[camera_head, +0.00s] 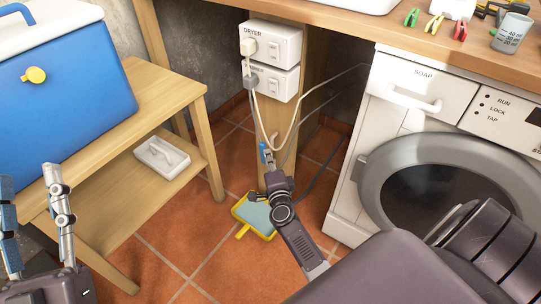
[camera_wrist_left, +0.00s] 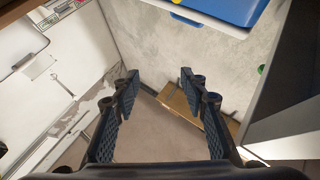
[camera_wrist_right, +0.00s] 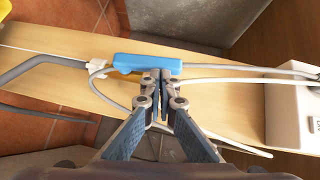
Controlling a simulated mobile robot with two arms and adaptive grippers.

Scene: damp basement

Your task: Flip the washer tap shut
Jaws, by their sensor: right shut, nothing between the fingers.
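The blue tap lever (camera_head: 264,153) is on the front of the wooden post, below the socket boxes. In the right wrist view the lever (camera_wrist_right: 147,64) lies along the post, in line with the grey pipe (camera_wrist_right: 40,66). My right gripper (camera_head: 268,163) is shut and empty. In its wrist view the fingertips (camera_wrist_right: 161,78) are right at the lever's long side; I cannot tell whether they touch. The tap's body is not clearly visible. My left gripper (camera_head: 32,180) is open and empty at the lower left, far from the tap; its spread fingers also show in its wrist view (camera_wrist_left: 158,85).
The dryer socket box (camera_head: 272,40) and another box below it (camera_head: 271,81) have hanging cables. The washing machine (camera_head: 357,195) stands right, under the counter. A wooden shelf (camera_head: 175,75) carries a blue cooler (camera_head: 85,90) at left.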

